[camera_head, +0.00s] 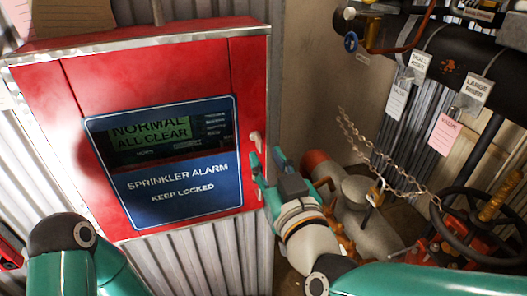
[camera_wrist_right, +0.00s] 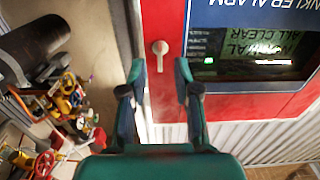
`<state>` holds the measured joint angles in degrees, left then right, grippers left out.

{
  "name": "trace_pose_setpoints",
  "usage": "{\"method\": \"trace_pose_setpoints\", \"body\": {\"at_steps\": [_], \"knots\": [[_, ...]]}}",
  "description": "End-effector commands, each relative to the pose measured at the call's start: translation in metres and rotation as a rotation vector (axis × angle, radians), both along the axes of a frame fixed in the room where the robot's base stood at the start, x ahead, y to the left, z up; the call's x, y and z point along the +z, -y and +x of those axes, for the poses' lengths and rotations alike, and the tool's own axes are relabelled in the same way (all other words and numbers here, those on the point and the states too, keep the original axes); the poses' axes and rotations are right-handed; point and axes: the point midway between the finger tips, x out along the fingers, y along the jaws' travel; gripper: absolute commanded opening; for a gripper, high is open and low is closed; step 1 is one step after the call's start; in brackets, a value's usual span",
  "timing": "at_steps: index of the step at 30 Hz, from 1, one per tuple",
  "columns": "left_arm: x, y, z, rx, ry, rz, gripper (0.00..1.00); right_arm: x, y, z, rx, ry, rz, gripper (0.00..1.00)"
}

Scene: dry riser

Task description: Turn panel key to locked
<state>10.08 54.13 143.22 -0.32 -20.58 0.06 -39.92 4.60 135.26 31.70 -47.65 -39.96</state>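The red sprinkler alarm panel (camera_head: 180,68) hangs on a corrugated wall, with a blue-edged display reading "NORMAL ALL CLEAR" and "KEEP LOCKED". A small pale key (camera_head: 256,139) is on its right side. In the right wrist view the key (camera_wrist_right: 160,52) has a round head and a straight stem pointing down in the picture. My right gripper (camera_head: 266,168) is beside the panel's right edge. In the right wrist view my gripper (camera_wrist_right: 160,72) is open and empty, its fingertips to either side of the key's line, no contact visible. My left gripper is out of view.
Dark pipes with hanging tags (camera_head: 445,133), a chain (camera_head: 375,155) and a black handwheel (camera_head: 470,225) stand to the right. A red-ended grey pipe (camera_head: 365,215) is low behind my right gripper. Bare wall (camera_head: 310,100) lies right of the panel.

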Motion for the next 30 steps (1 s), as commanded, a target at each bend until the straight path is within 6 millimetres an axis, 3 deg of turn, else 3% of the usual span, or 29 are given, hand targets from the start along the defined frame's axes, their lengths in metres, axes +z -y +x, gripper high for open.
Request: {"method": "trace_pose_setpoints", "body": {"at_steps": [6,11,26,30], "knots": [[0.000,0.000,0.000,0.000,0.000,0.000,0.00,0.000,0.009,-0.029,0.002,0.000,0.000,0.31],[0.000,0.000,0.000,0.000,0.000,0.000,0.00,-0.001,0.012,-0.036,0.001,-0.001,-0.001,0.31],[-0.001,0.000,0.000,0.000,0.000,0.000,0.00,-0.005,0.019,-0.030,-0.019,-0.010,-0.002,0.31],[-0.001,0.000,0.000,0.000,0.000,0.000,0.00,-0.038,0.040,-0.009,-0.086,-0.078,-0.036,0.31]]}}
